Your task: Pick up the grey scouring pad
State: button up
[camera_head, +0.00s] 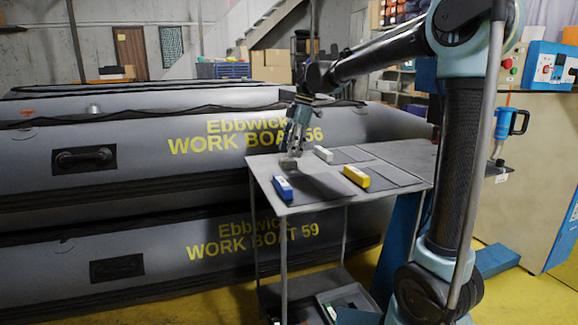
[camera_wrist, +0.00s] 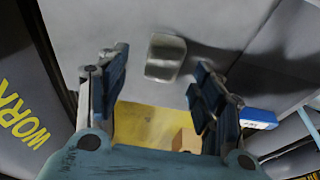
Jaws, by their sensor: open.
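The grey scouring pad (camera_wrist: 165,58) lies on the grey table top (camera_wrist: 225,28), close to its edge, in the wrist view. It is a small rounded block with a paler face. In the head view a small grey shape (camera_head: 289,163), probably the pad, shows just under my gripper (camera_head: 293,148). In the wrist view my gripper (camera_wrist: 161,66) is open, its two blue-grey fingers spread to left and right of the pad with nothing between them held. Whether the fingers reach down to the table is hard to tell.
On the table are a blue-and-white block (camera_head: 283,187), a yellow block (camera_head: 356,177) and a white block (camera_head: 323,154). The blue one is near my right finger in the wrist view (camera_wrist: 258,117). Stacked grey inflatable boats (camera_head: 120,150) stand close behind and left of the table.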

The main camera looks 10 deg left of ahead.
aim_at(289, 159)
jog(key=shift+x, duration=1.95)
jog(key=shift+s+d, duration=0.1)
jog(key=shift+s, duration=0.1)
jog(key=c, duration=1)
jog(key=shift+r, duration=0.1)
notch_tip(289, 159, up, 10)
jog(key=shift+f, duration=0.1)
jog(key=shift+o, duration=0.7)
jog(key=shift+c, duration=0.8)
